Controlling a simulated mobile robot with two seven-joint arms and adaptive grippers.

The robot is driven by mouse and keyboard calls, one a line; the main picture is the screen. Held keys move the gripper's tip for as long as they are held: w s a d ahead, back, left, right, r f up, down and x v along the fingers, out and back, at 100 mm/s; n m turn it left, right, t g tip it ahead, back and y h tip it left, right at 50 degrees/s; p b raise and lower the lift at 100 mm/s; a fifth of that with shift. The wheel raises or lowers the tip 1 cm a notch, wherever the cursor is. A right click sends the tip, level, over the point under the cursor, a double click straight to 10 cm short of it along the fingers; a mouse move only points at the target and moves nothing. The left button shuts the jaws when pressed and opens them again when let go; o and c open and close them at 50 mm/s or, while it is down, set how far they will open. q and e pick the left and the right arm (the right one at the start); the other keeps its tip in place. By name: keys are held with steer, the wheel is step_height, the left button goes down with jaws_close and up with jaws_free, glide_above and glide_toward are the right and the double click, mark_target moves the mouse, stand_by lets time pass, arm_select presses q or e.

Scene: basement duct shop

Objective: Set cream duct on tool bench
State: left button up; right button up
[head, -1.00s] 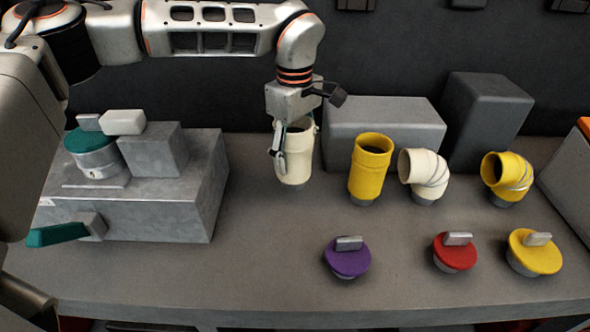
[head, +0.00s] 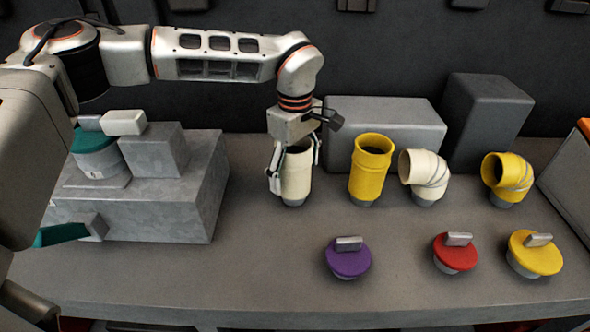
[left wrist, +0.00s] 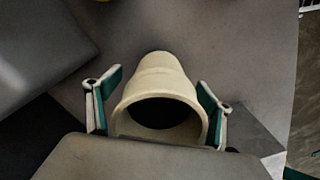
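The cream duct (head: 296,178) is a straight, open-topped tube. It stands upright on the grey bench (head: 270,265), left of the yellow straight duct. My left gripper (head: 294,168) points down over it from above, one finger on each side. The fingers are open, with a small gap showing between the left finger and the duct. In the left wrist view, the cream duct (left wrist: 160,82) lies between the spread, teal-padded fingers (left wrist: 160,100), its dark mouth facing the camera. My right gripper is not in view.
A yellow straight duct (head: 370,172), a cream elbow (head: 424,175) and a yellow elbow (head: 508,178) stand to the right. Purple (head: 347,260), red (head: 456,254) and yellow (head: 535,254) caps sit in front. A grey metal block (head: 170,212) is at left. Bench front centre is clear.

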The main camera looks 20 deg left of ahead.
arm_select(q)
step_height(320, 180, up, 12)
steer(key=shift+r, duration=0.1)
stand_by(0.6)
